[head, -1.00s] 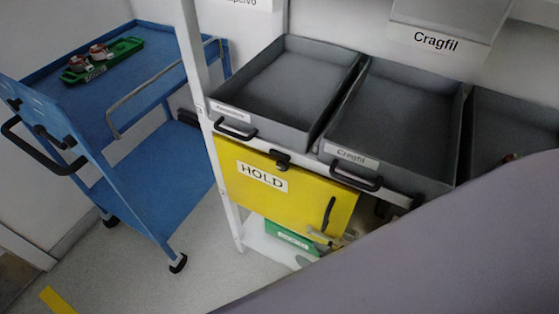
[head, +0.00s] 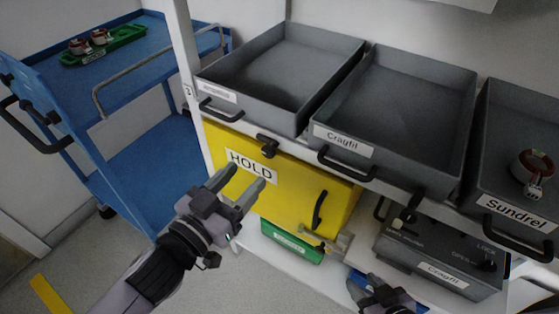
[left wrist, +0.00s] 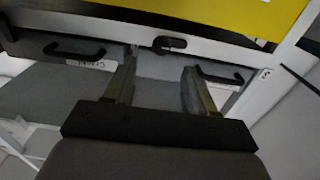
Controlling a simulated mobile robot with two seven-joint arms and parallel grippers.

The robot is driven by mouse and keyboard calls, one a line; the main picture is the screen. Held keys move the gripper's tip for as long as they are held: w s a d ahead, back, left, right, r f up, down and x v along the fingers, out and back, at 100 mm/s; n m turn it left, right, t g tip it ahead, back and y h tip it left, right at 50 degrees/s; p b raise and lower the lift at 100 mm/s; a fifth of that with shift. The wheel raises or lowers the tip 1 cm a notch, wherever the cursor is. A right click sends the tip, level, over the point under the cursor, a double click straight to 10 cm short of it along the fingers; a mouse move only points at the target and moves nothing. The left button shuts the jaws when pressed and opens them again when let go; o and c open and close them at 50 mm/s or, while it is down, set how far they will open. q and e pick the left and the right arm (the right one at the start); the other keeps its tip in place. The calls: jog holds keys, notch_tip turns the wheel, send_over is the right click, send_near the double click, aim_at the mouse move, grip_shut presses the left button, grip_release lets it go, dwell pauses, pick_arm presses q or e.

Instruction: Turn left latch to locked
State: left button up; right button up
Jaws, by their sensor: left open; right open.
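A grey box (head: 430,262) labelled Cragfil stands on the lower shelf at the right in the head view. Its left latch (head: 405,221) is a small dark knob with a pale part; its lettering is too small to read. The right latch (head: 487,264) sits between OPEN and LOCK lettering. My left gripper (head: 242,182) is open and empty in front of the yellow HOLD panel, well left of the box; its fingers show in the left wrist view (left wrist: 160,85). My right gripper (head: 384,287) is at the bottom edge, below and in front of the box, partly cut off.
The yellow panel (head: 285,194) carries a black handle and a knob (head: 267,146). Grey trays (head: 345,152) line the shelf above the box; one holds a copper-coloured stator (head: 533,167). A green container (head: 291,242) sits below the panel. A blue trolley (head: 155,140) stands left.

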aim_at(266, 153)
pick_arm(q)
jog(key=x, duration=0.6)
jog(key=shift+a, duration=0.1)
jog(key=shift+w+d, duration=0.25)
jog(key=shift+w, duration=0.1)
jog(key=c, duration=1)
